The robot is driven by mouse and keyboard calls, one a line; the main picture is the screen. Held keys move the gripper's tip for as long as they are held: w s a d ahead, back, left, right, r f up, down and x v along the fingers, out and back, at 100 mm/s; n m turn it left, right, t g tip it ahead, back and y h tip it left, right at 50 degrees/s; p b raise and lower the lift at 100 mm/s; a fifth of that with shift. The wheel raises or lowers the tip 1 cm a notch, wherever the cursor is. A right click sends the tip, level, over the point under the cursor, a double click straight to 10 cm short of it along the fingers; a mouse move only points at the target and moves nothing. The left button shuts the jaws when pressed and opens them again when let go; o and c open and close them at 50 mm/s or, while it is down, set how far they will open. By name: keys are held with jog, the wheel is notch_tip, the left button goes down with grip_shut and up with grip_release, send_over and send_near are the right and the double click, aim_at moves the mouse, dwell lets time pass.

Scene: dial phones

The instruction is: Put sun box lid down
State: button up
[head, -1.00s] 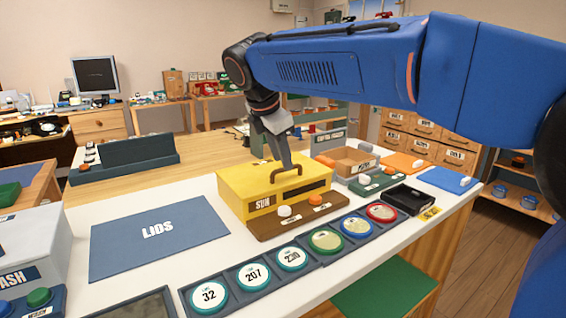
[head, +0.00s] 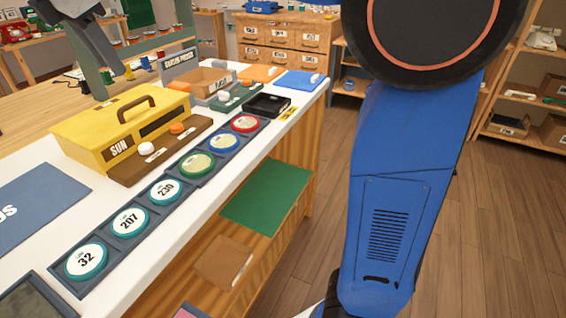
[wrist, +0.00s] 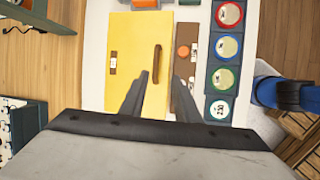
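The yellow sun box (head: 118,148) stands on the white counter with its "SUN" label facing front. Its yellow lid (head: 105,118) with a brown arched handle (head: 123,108) lies on top of it. The lid (wrist: 130,60) and handle (wrist: 157,63) show from above in the wrist view. My gripper (wrist: 160,85) is open, its two fingers apart and empty, raised above the lid with the handle between and beyond the tips. In the head view my wrist is at the top left, partly cut off. The blue "LIDS" mat (head: 45,200) is bare where visible.
A brown strip (head: 150,165) with a white and an orange knob lies along the box front. A row of round dial discs (head: 129,221) runs along the counter edge. A cardboard tray (head: 212,80) and a black tray (head: 268,104) stand beyond the box.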

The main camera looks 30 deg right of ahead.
jog(key=s+d+f+m, duration=0.4)
jog(key=d, duration=0.3)
jog(key=s+d+f+m+y, duration=0.1)
jog(key=s+d+f+m, duration=0.25)
jog(key=d, duration=0.35)
jog(key=s+d+f+m, duration=0.3)
jog(key=d+f+m, duration=0.1)
jog(key=d, duration=0.4)
jog(key=s+d+f+m, duration=0.4)
jog(key=s+f+m, duration=0.2)
jog(key=f, duration=0.3)
jog(key=s+d+f+m+y, duration=0.1)
jog(key=s+d+f+m, duration=0.3)
jog(key=s+f, duration=0.5)
jog(key=shift+d+f+m, duration=0.15)
jog(key=shift+d+m, duration=0.2)
jog(key=shift+m, duration=0.7)
